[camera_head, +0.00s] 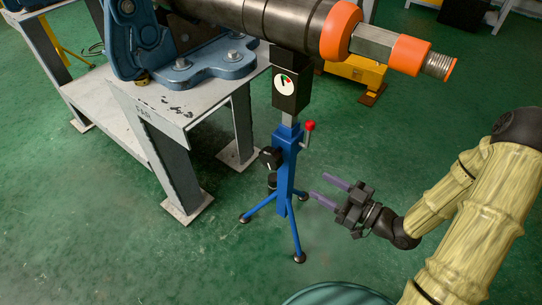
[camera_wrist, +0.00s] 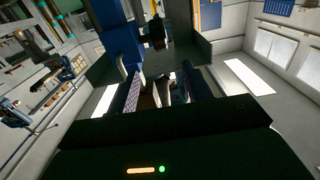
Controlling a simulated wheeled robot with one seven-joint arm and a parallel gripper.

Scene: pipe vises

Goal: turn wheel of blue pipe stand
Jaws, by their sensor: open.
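The blue pipe stand (camera_head: 286,165) stands upright on splayed legs in the middle of the head view, under the dark pipe. A crank with a red knob (camera_head: 310,126) sticks out on its upper right, and black round knobs (camera_head: 271,158) sit on its left side. Which of these is the wheel I cannot tell for sure. My gripper (camera_head: 330,192) is open and empty, to the right of the stand's lower post, below the red knob. Its two purple fingers point left toward the stand, apart from it. In the wrist view a blue post (camera_wrist: 122,45) shows beyond my gripper.
A black box with a round dial (camera_head: 285,87) tops the stand. The pipe (camera_head: 285,20) with orange collars runs overhead. A grey bench (camera_head: 165,105) with a blue vise (camera_head: 140,40) stands left. A yellow stand (camera_head: 358,71) is behind.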

